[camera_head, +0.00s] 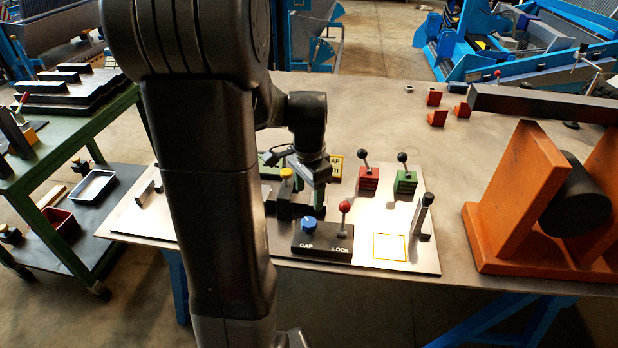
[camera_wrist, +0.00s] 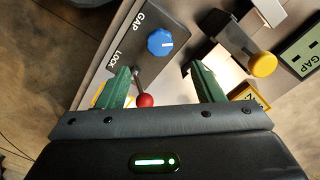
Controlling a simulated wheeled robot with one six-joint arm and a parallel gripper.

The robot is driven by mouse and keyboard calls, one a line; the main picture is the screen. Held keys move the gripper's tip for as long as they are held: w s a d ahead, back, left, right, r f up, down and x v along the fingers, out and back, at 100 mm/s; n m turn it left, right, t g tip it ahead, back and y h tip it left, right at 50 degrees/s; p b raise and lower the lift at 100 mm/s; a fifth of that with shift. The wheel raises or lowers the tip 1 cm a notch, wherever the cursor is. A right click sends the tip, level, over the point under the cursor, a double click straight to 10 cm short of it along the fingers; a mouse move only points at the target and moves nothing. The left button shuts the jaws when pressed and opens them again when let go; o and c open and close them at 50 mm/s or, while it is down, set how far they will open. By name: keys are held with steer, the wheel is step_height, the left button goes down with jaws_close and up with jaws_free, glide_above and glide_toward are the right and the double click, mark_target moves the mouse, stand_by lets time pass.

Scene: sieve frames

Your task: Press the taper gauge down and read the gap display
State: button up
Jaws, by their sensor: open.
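My gripper (camera_wrist: 158,72) is open, its two green fingers apart with nothing held between them. In the head view my gripper (camera_head: 302,203) is partly hidden by my own arm, above the back of the black control box (camera_head: 322,241). A yellow-capped dark piece (camera_wrist: 263,64), perhaps the taper gauge, stands beyond my right finger in the wrist view; its yellow cap shows in the head view (camera_head: 286,172). A green-framed GAP panel (camera_wrist: 306,48), apparently the display, is cut off at the right edge; I cannot read a value.
The box carries a blue GAP knob (camera_wrist: 160,42) and a red-balled LOCK lever (camera_wrist: 144,101), which appears between my fingers. Red (camera_head: 368,180) and green (camera_head: 405,182) lever boxes stand behind. A dark upright handle (camera_head: 424,212) and an orange stand (camera_head: 520,190) are right.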

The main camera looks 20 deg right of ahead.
step_height(320, 180, up, 4)
glide_above(309, 221)
stand_by(0.6)
step_height(309, 221, down, 14)
steer(key=shift+r, duration=0.1)
stand_by(0.4)
